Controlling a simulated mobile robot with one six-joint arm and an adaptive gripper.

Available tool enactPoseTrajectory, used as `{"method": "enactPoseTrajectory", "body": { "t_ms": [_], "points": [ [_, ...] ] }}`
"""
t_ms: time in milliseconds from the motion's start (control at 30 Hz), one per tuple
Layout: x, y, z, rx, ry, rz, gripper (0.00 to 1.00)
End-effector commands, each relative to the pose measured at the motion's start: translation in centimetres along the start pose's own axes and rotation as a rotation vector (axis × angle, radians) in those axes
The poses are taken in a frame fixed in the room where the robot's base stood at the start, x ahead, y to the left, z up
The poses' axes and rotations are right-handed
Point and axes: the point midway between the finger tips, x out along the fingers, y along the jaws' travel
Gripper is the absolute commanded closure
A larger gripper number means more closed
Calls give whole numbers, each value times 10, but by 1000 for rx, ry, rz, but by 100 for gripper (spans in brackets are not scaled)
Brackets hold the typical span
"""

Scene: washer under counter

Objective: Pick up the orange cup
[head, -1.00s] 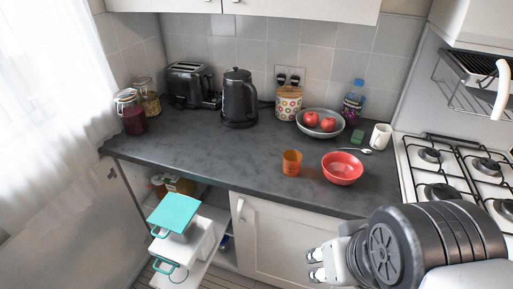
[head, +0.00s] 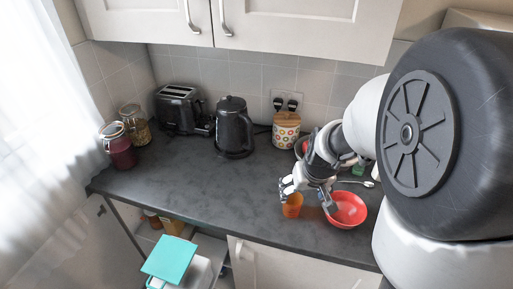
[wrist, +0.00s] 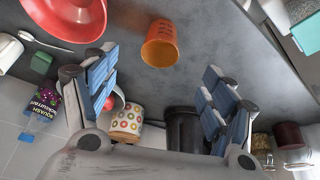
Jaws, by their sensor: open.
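The orange cup (head: 292,208) stands near the front edge of the dark counter, just left of the red bowl (head: 347,210). In the wrist view the orange cup (wrist: 160,44) lies just past and between the spread fingertips, with its rim facing my gripper. My gripper (head: 306,194) is over the counter at the cup, reaching in from the right. Its blue-padded fingers (wrist: 160,72) are open with nothing between them. In the head view a finger covers part of the cup's top. I cannot tell whether a finger touches it.
The red bowl (wrist: 66,14) is close by. A kettle (head: 234,127), toaster (head: 180,108), jars (head: 117,146) and a patterned canister (head: 286,129) stand at the back. A spoon (head: 357,183) lies behind the bowl. The counter left of the cup is clear.

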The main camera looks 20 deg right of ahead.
Motion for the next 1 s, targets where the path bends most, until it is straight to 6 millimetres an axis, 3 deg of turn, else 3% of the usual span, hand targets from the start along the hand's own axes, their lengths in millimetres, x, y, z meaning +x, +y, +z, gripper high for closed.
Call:
{"method": "enactPoseTrajectory", "body": {
  "t_ms": [33,300,633,833,1000],
  "points": [
    [17,0,3,-1,-5,-1,23],
    [72,-1,2,-2,-4,-1,23],
    [99,-2,-1,-1,-1,-1,23],
    [130,-4,-7,-2,-2,0,23],
    [143,-3,-8,0,-2,0,23]
  ]
}}
